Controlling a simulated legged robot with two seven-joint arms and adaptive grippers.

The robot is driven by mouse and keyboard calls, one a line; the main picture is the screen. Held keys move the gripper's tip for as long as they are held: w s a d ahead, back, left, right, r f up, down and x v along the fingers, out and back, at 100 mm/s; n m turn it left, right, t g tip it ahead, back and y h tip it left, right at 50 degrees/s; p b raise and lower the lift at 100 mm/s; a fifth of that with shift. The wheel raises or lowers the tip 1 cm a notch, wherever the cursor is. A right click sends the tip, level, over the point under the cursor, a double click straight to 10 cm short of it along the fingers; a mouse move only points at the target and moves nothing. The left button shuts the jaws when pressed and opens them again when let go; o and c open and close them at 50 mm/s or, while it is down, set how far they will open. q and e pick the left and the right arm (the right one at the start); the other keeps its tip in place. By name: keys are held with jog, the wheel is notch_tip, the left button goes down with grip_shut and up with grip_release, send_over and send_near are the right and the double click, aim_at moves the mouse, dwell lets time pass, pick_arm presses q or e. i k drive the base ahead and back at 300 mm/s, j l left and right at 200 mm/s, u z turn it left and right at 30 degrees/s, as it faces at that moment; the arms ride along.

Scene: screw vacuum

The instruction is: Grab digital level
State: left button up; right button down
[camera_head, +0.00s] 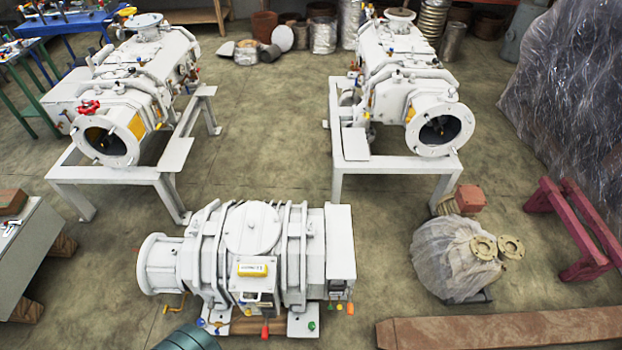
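A small yellow box-shaped device with a light label (252,269) sits on a flat plate at the front of the nearest white vacuum pump (250,228). It looks like the digital level, but it is too small to read. Neither of my grippers shows in the head view, and nothing is seen touching the yellow device.
Two more white pumps stand on white frames, at the back left (120,85) and back right (400,80). A plastic-wrapped part (455,255) lies right of the near pump. A rusty beam (500,330) and red stand (575,225) are at right. Floor between the pumps is clear.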

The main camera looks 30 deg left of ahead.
aim_at(244, 270)
jog(key=u, duration=0.4)
jog(key=j+u, duration=0.15)
jog(key=u, duration=0.25)
jog(key=j+u, duration=0.15)
jog(key=u, duration=0.2)
jog(key=j+u, duration=0.1)
jog(key=u, duration=0.3)
jog(key=k, duration=0.05)
